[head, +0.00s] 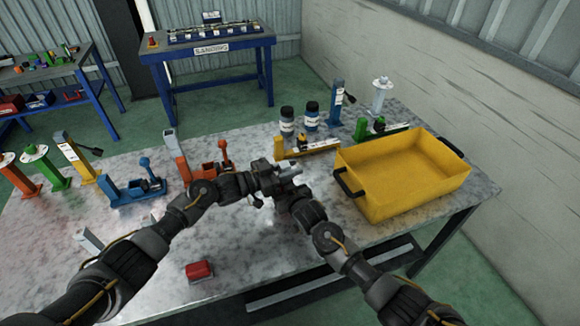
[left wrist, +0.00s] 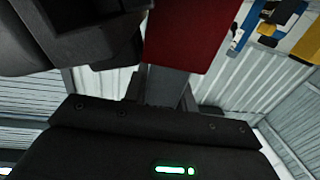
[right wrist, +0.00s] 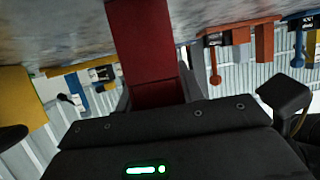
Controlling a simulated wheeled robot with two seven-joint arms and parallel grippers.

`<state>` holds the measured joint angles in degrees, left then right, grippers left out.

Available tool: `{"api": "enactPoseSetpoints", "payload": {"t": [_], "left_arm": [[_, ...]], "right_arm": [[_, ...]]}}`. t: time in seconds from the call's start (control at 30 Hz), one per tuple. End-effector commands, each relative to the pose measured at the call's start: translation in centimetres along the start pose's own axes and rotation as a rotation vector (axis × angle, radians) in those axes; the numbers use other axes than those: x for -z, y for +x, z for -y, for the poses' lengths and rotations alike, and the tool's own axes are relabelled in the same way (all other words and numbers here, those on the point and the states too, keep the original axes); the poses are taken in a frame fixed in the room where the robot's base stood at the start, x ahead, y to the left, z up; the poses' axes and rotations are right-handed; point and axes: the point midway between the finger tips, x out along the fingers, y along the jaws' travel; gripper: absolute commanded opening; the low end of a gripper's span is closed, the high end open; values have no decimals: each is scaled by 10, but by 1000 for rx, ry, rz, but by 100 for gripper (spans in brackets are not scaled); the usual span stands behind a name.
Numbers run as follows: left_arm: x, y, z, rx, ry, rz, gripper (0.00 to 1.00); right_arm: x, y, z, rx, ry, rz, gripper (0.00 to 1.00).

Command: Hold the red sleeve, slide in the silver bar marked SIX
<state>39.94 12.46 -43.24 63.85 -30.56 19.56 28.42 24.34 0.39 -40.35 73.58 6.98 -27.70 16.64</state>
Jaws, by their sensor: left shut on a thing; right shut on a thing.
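My left gripper (head: 264,178) and my right gripper (head: 285,192) are close together above the middle of the table. In the right wrist view my right gripper is shut on the red sleeve (right wrist: 145,45). The sleeve also shows in the left wrist view (left wrist: 192,35), just beyond my left gripper. My left gripper is shut on a grey bar (left wrist: 168,86), which meets the sleeve's near end in that view. I cannot tell whether the bar is inside it. No marking on the bar is readable. The grippers mostly hide both parts in the head view.
A yellow bin (head: 400,180) stands right of the grippers. A red block (head: 200,271) lies near the front edge. Blue (head: 135,187) and orange (head: 200,172) fixtures stand left and behind. Small grey blocks (head: 88,240) lie near my left arm. The front middle is mostly clear.

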Motion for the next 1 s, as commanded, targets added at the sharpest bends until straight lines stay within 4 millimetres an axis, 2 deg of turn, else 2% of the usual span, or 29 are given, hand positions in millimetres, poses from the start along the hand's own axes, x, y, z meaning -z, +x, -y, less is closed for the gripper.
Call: {"api": "enactPoseSetpoints", "payload": {"t": [0.23, 0.27, 0.43, 0.77, 0.87, 1.0], "left_arm": [[-5, 0, 0, 0, -1, -2, 0], [-5, 0, 0, -1, 0, -2, 30], [-5, 0, 0, 0, 0, -1, 52], [-6, -4, 0, 1, -1, 1, 52], [-7, -14, 0, 1, -1, 1, 52], [-7, -42, 1, 2, 0, 2, 52]], "right_arm": [[0, 0, 0, 0, 0, 0, 9], [0, 0, 0, 0, 0, 0, 9], [0, 0, 0, 0, 0, 0, 9], [0, 0, 0, 0, 0, 0, 9], [0, 0, 0, 0, 0, 0, 9], [0, 0, 0, -1, 0, 0, 9]]}}
